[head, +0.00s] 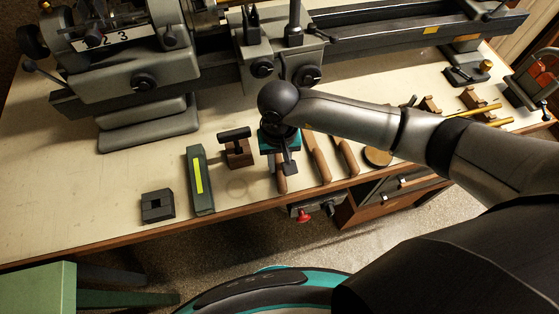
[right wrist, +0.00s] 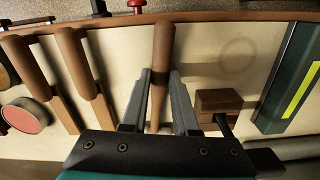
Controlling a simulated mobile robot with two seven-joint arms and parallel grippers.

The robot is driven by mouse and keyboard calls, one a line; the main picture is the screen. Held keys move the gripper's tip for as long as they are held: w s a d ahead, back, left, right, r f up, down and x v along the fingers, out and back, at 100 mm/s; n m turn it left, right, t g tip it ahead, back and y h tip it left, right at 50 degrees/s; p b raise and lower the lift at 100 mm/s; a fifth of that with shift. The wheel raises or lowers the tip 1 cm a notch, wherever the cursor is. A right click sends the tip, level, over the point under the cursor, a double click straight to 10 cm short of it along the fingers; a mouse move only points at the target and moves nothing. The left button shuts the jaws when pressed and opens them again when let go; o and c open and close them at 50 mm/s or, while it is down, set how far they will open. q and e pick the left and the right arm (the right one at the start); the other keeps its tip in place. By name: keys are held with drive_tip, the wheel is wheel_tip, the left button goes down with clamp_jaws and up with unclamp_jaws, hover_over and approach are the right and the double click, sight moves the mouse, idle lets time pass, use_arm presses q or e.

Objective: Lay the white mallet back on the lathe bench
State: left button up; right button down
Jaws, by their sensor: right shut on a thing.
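My right gripper (head: 281,164) is low over the front part of the lathe bench (head: 100,205). It is shut on a brown wooden handle (head: 281,184). In the right wrist view the handle (right wrist: 163,50) runs between the two fingers of the gripper (right wrist: 160,85), with its thick end toward the bench's front edge. The far end of this tool is hidden under the gripper body, so I see no white mallet head and cannot confirm that it is the mallet. Whether the tool touches the bench is unclear. My left gripper is not in view.
Wooden-handled tools (head: 318,158) lie just right of the gripper, with a round tin (head: 378,156) beyond. Left are a wooden block with a dark tool (head: 237,150), a green yellow-striped box (head: 200,185) and a black block (head: 157,206). The lathe (head: 145,70) stands behind.

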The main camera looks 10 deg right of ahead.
drive_tip(key=shift+f, duration=0.2)
idle(0.4)
drive_tip(key=c, duration=0.6)
unclamp_jaws()
wheel_tip(320, 180, up, 15)
drive_tip(key=shift+r, duration=0.15)
drive_tip(key=shift+w, duration=0.1)
